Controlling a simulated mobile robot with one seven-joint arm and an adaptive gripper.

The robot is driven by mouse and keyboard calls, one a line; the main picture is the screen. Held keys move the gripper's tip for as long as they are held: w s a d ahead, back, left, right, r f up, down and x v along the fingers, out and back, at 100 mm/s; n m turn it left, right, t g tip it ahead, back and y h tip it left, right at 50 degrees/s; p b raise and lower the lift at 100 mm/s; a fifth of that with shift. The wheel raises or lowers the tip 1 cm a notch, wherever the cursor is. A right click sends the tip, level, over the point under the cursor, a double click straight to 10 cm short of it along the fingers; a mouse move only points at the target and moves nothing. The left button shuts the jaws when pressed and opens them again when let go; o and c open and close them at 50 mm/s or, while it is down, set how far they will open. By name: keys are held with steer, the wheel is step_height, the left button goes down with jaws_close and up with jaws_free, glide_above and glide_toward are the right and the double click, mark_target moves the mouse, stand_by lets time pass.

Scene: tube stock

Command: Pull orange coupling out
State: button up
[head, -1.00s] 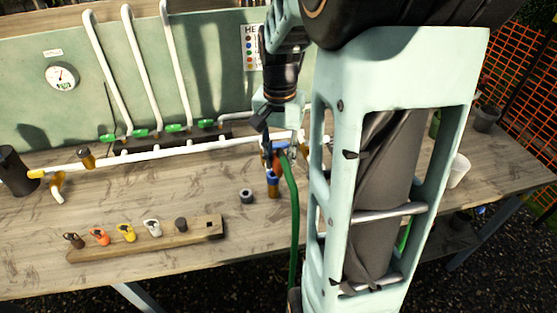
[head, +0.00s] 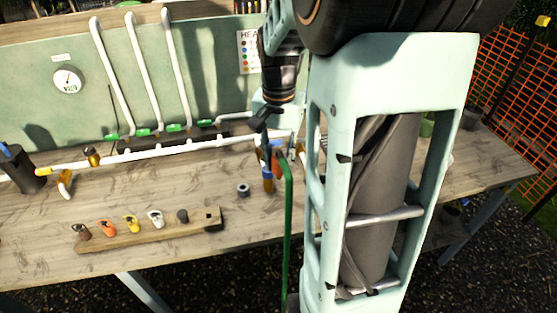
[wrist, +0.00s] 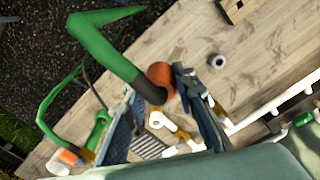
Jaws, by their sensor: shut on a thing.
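The orange coupling (wrist: 161,75) sits at the end of a green hose (wrist: 105,45), with a dark collar between them. In the wrist view it is between the fingertips of my gripper (wrist: 155,85), which is shut on it. In the head view the gripper (head: 270,142) is over the middle of the bench, and a bit of the orange coupling (head: 277,145) shows beside it. The hose (head: 287,220) hangs down over the bench's front edge. Whether the coupling still touches a pipe fitting is hidden.
A wooden rack (head: 150,237) with several small coloured fittings, one orange, lies at the front left. A grey ring (head: 243,189) lies loose on the bench. A white pipe (head: 120,158) with green-handled valves runs along the back. A black cup (head: 22,168) stands far left.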

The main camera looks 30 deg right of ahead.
mark_target(279, 150)
steer(key=shift+r+p, duration=1.45)
steer(key=shift+r, duration=1.1)
